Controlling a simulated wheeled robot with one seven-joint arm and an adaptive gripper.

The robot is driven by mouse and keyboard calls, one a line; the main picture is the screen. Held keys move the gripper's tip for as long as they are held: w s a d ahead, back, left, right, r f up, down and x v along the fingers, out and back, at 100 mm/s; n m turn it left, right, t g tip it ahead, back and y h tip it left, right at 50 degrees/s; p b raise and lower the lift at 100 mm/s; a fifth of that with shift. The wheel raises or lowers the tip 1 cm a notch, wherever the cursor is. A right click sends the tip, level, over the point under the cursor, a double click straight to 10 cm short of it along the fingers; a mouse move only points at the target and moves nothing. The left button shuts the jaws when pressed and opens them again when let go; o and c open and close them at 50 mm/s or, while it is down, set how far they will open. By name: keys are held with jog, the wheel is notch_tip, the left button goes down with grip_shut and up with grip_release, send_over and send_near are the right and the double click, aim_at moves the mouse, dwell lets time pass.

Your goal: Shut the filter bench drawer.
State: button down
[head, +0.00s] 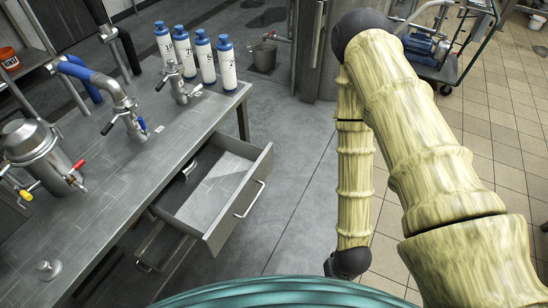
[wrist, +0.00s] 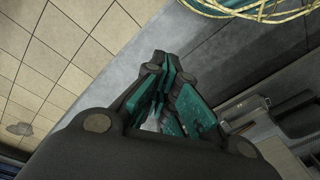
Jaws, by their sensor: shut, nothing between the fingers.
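The filter bench (head: 95,185) is a grey metal bench at the left of the head view. Its drawer (head: 236,213) stands open, pulled out to the right from under the bench top. The drawer has a grey front with a bar handle (head: 250,199), and its inside is visible from above. My arm hangs at the right of the head view, apart from the drawer front in the picture. My gripper is not visible in the head view. In the wrist view my gripper (wrist: 168,82) is shut and empty, its teal-padded fingers together. I cannot identify the drawer in the wrist view.
Several blue-capped bottles (head: 203,57), pipe valves and a metal vessel (head: 35,150) stand on the bench. A bucket (head: 265,56) stands behind. A cart with a blue motor (head: 428,48) is at top right. Grey floor between drawer and arm is clear.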

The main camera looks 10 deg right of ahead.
jog(key=w+a+f+m+t+y+b, duration=0.1)
jog(key=w+f+t+b, duration=0.15)
jog(key=w, duration=0.35)
jog(key=w+a+f+m+t+y+b, duration=0.1)
jog(key=w+f+b, duration=0.15)
jog(key=w, duration=0.35)
jog(key=m+t+y+b, duration=0.4)
jog(key=t+y+b, duration=0.3)
jog(key=y+b, duration=0.9)
send_near(268, 162)
jog(key=w+a+r+h+b, duration=0.1)
jog(key=a, duration=0.1)
jog(key=w+a+r+h+b, duration=0.1)
jog(key=a+b, duration=0.1)
jog(key=w+a+r+h+b, duration=0.1)
jog(key=a+h+b, duration=0.1)
jog(key=shift+r+g, duration=0.15)
jog(key=shift+g, duration=0.1)
jog(key=shift+w, duration=0.1)
